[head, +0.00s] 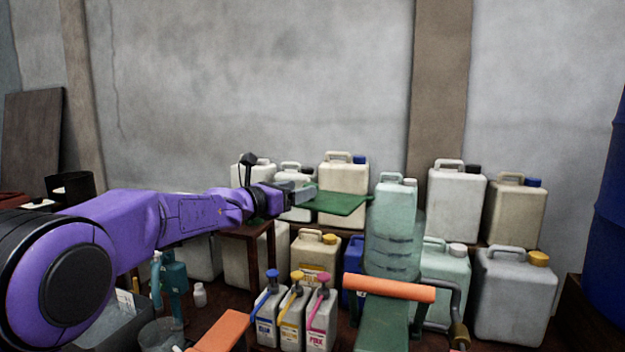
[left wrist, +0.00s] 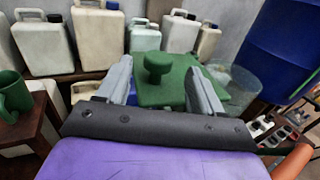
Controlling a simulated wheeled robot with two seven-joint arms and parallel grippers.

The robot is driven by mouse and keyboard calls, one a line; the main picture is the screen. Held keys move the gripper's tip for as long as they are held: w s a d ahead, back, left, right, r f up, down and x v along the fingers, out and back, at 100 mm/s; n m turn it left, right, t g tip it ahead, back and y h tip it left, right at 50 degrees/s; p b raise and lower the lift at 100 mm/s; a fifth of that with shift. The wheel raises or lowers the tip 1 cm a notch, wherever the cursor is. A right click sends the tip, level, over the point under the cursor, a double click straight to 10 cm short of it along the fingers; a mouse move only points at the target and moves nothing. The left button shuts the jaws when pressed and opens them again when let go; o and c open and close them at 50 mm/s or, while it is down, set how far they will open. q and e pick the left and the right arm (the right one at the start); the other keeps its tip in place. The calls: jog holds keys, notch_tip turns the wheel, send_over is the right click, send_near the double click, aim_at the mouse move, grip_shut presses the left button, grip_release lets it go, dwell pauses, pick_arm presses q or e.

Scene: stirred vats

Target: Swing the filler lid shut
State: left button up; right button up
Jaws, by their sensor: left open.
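The filler lid is a flat green plate with a round knob. In the head view the lid (head: 340,204) lies roughly level in front of the pale jugs. In the left wrist view the lid (left wrist: 182,92) is just beyond my fingers, with its knob (left wrist: 158,66) standing up from it. My left gripper (head: 303,194) is at the lid's left end in the head view. In the left wrist view my left gripper (left wrist: 161,84) is open, its two fingers on either side of the lid, with nothing clasped. Its hinge cannot be made out. My right gripper is not in view.
A clear ribbed vessel (head: 392,248) stands right of the lid. Several pale jugs (head: 457,202) line the wall. Small colored-cap bottles (head: 293,318) stand in front. An orange bar (head: 388,288) and crank (head: 457,305) are at the lower right. A blue drum (head: 608,225) is far right.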

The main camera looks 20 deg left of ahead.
aim_at(311, 184)
pick_arm(q)
jog(key=p+x, duration=0.2)
jog(key=x, duration=0.3)
jog(key=shift+w+a, duration=0.15)
jog(key=shift+a, duration=0.05)
jog(key=shift+w+d+f, duration=0.15)
jog(key=shift+d, duration=0.1)
